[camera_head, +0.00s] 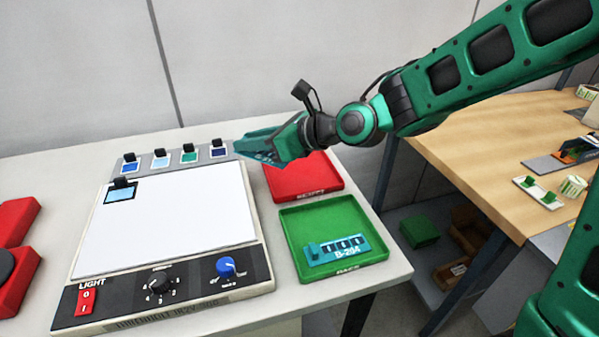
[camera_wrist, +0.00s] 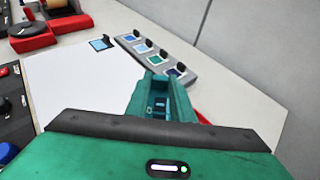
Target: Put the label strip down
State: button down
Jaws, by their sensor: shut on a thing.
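My gripper (camera_head: 262,148) is above the table, at the back right corner of the white light panel and near the red tray. In the wrist view my gripper (camera_wrist: 160,92) is shut on a small teal piece with pale marks (camera_wrist: 158,104), apparently the label strip. The fingers hide most of it, and it cannot be made out in the head view. Another teal strip (camera_head: 336,250), marked B-204, lies in the green tray (camera_head: 365,272).
The white light panel (camera_head: 170,230) carries one small light-blue tile (camera_head: 120,194) at its back left. A rack of several black-knobbed colour tiles (camera_head: 174,155) stands behind it. The red tray (camera_head: 305,178) looks empty where visible. Red fixtures (camera_head: 14,262) stand at far left.

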send_over(290, 168)
notch_tip(290, 168, down, 7)
jog(key=shift+r, duration=0.1)
jog(key=shift+f, duration=2.05)
jog(key=shift+f, duration=0.1)
jog(key=c, duration=1.5)
grip_release()
jog(key=shift+c, duration=0.2)
jog(key=v, duration=1.2)
